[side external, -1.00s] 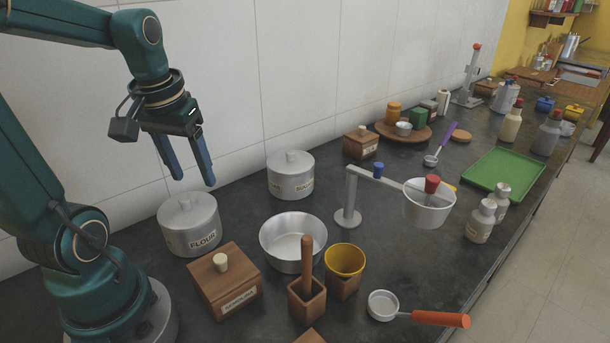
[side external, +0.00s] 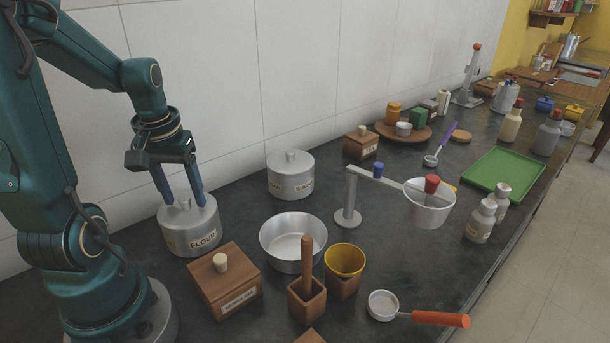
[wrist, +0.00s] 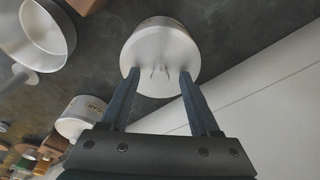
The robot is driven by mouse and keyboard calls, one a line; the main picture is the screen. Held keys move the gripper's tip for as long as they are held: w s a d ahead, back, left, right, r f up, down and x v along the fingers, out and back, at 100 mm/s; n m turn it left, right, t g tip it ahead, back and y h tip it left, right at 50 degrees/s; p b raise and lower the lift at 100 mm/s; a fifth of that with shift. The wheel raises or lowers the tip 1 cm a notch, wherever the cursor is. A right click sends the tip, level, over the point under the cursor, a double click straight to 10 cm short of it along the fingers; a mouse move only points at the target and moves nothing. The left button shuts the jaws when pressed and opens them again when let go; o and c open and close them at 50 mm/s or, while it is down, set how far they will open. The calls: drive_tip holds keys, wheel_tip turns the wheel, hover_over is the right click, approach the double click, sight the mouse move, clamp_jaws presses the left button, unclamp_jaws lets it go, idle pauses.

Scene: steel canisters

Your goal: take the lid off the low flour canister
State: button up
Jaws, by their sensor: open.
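The low flour canister (side external: 191,232) is a steel cylinder with a FLOUR label, standing on the dark counter near the wall. Its lid (side external: 178,214) is on, with a small knob (side external: 184,203) on top. My gripper (side external: 186,204) points down over the lid, open, with one blue finger on each side of the knob and a gap to it. In the wrist view the lid (wrist: 158,50) lies beyond the fingertips (wrist: 160,73), and the knob (wrist: 160,73) sits between them. I cannot tell whether the fingertips touch the lid.
A wooden box with a knob (side external: 223,283) stands close in front of the flour canister. A sugar canister (side external: 290,178) and a steel bowl (side external: 293,243) stand to the right. The tiled wall is close behind. A small strip of counter is clear between the two canisters.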

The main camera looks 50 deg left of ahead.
clamp_jaws()
drive_tip(key=shift+r, duration=0.1)
